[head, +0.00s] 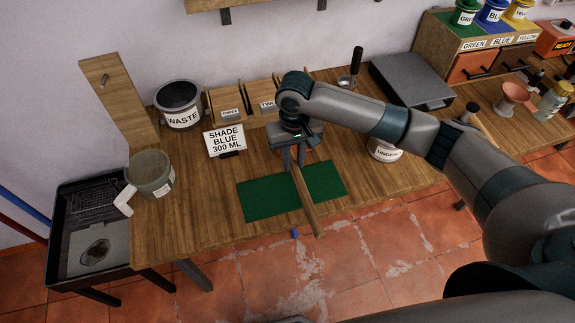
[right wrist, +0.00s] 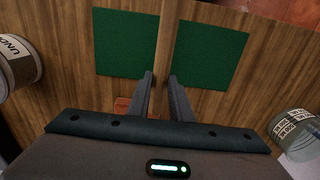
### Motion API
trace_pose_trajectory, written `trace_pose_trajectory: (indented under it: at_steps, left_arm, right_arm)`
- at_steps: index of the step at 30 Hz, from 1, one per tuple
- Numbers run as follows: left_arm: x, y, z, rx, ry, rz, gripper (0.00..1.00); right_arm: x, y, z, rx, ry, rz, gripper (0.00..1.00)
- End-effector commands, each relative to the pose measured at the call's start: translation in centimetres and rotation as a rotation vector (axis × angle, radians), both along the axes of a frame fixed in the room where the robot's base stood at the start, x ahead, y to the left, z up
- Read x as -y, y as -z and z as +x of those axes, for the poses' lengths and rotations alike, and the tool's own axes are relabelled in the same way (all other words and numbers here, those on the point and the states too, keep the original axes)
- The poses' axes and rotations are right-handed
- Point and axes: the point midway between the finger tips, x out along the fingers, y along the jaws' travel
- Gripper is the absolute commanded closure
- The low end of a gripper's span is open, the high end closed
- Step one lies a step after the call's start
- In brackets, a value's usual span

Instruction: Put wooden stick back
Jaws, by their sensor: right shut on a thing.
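The wooden stick (head: 306,200) is held in my right gripper (head: 294,160) over the green mat (head: 260,196). The stick slants down toward the front, and its lower end reaches past the mat toward the table's front edge. In the right wrist view the stick (right wrist: 168,35) runs up between the fingertips of the right gripper (right wrist: 161,80), across the middle of the mat (right wrist: 125,45). The gripper is shut on it. The stick's upper end is hidden by the gripper. My left gripper is not in view.
An upright wooden board (head: 112,95), a WASTE bucket (head: 178,95), a SHADE BLUE sign (head: 226,140) and labelled wooden holders (head: 228,100) stand behind. A clear measuring pot (head: 150,172) is left, a labelled tin (head: 384,150) right. A grey case (head: 410,80) lies back right.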

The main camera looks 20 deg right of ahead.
Motion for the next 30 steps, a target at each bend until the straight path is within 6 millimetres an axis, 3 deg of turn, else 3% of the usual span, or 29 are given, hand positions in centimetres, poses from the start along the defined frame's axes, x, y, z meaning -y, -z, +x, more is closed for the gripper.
trace_pose_trajectory:
  at_steps: [6, 19, 30]
  left_arm:
    - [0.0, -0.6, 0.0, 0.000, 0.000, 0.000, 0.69]
    - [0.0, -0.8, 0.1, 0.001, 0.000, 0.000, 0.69]
    - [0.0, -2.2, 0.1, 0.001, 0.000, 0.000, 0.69]
  right_arm:
    - [-1.3, 1.1, 1.3, 0.000, 0.000, 0.000, 1.00]
    - [-1.4, 1.5, 1.4, 0.000, 0.001, 0.000, 1.00]
    - [-1.3, 5.1, 1.3, 0.000, 0.000, -0.001, 1.00]
